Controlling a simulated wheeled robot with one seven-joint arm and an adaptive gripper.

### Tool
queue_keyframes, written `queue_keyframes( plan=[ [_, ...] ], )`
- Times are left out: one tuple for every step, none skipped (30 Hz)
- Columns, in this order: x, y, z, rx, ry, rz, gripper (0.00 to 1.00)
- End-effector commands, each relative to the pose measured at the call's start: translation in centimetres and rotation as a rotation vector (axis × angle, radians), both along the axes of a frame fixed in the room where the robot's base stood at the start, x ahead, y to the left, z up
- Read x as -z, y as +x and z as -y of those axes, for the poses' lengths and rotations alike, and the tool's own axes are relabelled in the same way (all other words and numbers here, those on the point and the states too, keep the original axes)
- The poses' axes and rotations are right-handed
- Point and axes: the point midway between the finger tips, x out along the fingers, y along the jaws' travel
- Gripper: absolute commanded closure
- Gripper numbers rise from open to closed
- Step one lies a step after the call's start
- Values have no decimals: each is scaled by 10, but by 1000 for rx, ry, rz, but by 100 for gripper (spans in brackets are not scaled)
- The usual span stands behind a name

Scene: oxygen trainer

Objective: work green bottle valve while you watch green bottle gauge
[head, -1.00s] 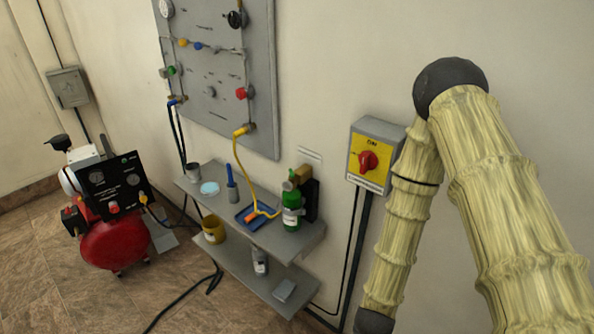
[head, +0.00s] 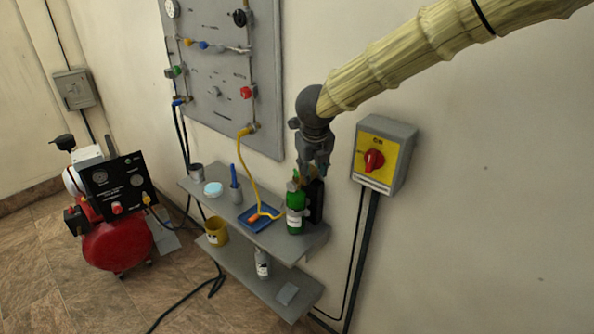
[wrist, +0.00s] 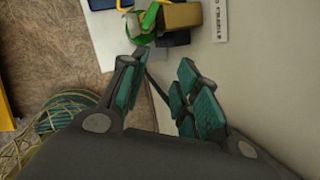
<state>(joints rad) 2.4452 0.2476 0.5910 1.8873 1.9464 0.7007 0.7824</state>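The green bottle (head: 295,214) stands upright on the upper shelf, against a dark bracket on the wall. Its top, where the valve (head: 296,178) sits, shows only in part below my gripper (head: 316,168) in the head view. My gripper is just above and to the right of the bottle top, pointing down. In the wrist view my gripper (wrist: 165,80) has its teal-padded fingers apart with nothing between them. Green valve parts (wrist: 150,18) show beyond the fingertips at the top. I cannot make out the bottle gauge's face or reading.
A red-knobbed switch box (head: 383,155) is on the wall right of my gripper. A grey panel (head: 222,100) with valves hangs at the upper left. A yellow hose (head: 258,172) runs down to a blue tray (head: 250,222) beside the bottle. A red compressor (head: 115,240) stands on the floor.

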Motion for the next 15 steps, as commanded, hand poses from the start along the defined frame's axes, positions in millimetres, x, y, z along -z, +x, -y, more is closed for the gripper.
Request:
queue_keyframes(
  plan=[
    [-20, 3, -8, 44, 47, 8, 69],
    [-29, 4, -13, 68, 72, 8, 69],
    [-40, 5, -18, 97, 102, 8, 69],
    [-47, 5, -22, 113, 121, 8, 69],
    [-53, 6, -25, 126, 135, 8, 69],
    [-59, 6, -28, 141, 152, 6, 69],
    [-62, 6, -29, 150, 161, 5, 69],
    [-64, 6, -30, 156, 167, 5, 69],
    [-65, 6, -32, 162, 174, 4, 69],
    [-64, 7, -32, 164, 176, 4, 69],
    [-63, 8, -33, 165, 177, 3, 69],
    [-60, 9, -33, 165, 177, 2, 69],
    [-57, 10, -33, 165, 177, 2, 69],
    [-54, 11, -34, 164, 176, 3, 69],
    [-49, 13, -34, 163, 175, 3, 69]
  ],
)
